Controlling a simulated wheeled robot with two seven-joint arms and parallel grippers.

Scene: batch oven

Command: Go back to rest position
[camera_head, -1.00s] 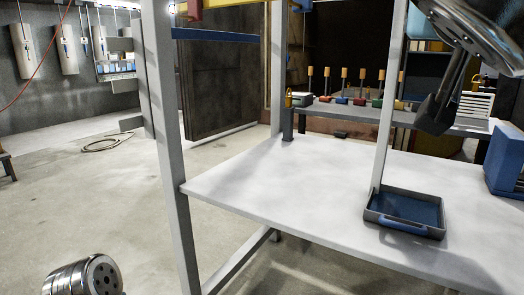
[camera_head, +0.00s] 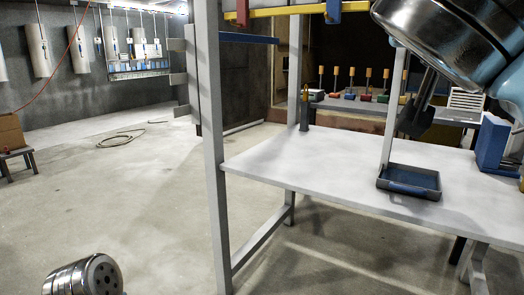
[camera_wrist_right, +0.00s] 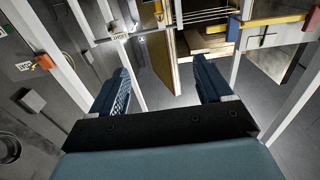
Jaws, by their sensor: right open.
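My right gripper (camera_head: 418,118) shows at the upper right of the head view, on an arm that comes in from the right edge, in front of the workbench. In the right wrist view its two blue fingers (camera_wrist_right: 160,82) stand wide apart with nothing between them, so it is open and empty. A round silver part of my own body shows at the bottom left of the head view. My left gripper is not in the head view.
A white workbench (camera_head: 320,165) with grey uprights stands at centre right. A blue tray (camera_head: 408,194) lies on it, and a blue box (camera_head: 491,143) stands at its right. Several wooden-handled tools (camera_head: 351,78) stand behind. Floor (camera_head: 120,195) at left is mostly clear, apart from a hose (camera_head: 115,138) and a stool (camera_head: 18,153).

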